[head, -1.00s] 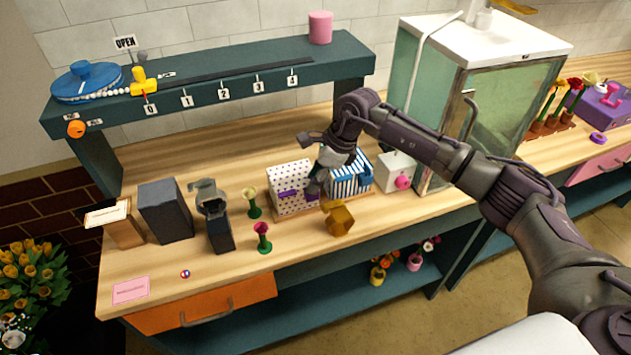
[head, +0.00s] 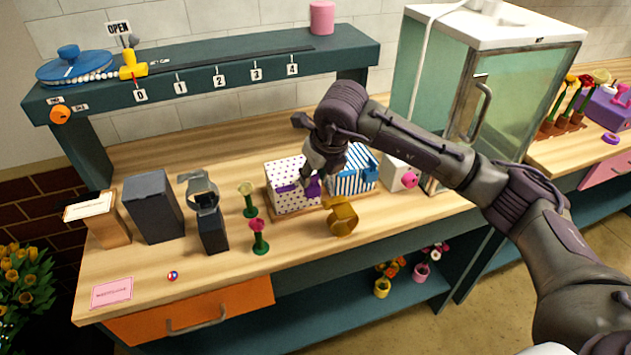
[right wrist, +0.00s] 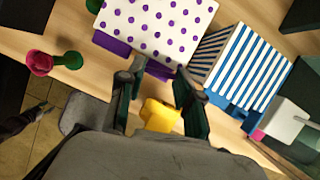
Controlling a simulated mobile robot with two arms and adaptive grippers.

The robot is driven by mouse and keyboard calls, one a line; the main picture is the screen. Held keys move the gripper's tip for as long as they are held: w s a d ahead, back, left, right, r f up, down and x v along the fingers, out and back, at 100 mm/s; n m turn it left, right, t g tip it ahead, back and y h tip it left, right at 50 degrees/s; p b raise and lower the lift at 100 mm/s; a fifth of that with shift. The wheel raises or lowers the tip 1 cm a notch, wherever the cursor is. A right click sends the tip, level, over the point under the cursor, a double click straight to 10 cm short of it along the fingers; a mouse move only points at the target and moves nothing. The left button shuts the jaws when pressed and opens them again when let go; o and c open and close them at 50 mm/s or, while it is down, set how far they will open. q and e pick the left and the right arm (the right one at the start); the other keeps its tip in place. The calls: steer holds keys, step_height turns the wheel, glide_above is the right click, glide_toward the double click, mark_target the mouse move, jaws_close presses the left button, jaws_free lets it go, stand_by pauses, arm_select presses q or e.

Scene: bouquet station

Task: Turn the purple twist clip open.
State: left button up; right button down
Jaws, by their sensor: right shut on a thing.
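The white box with purple dots (head: 285,174) stands on the bench in the head view. It also shows at the top of the right wrist view (right wrist: 165,20). A purple strip, the twist clip (right wrist: 158,70), runs along its front edge, partly hidden by my fingers. In the head view a purple part (head: 313,187) shows beside the fingertips. My right gripper (right wrist: 160,74) reaches down to the box front, one finger on each side of the clip, shut on it. How far the clip is turned cannot be told. My left gripper is not clearly seen.
A blue-striped box (head: 352,172) stands close on the right. A golden object (head: 341,215) stands just in front. Two green stands, one with a pink top (head: 258,236), are to the left.

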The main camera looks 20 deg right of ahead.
steer(key=shift+a+m+h+b, duration=0.15)
steer(key=shift+m+h+b, duration=0.35)
steer(key=shift+m+b, duration=0.5)
steer(key=shift+m, duration=0.3)
steer(key=c, duration=0.8)
jaws_free()
steer(key=shift+o, duration=0.2)
steer(key=v, duration=1.2)
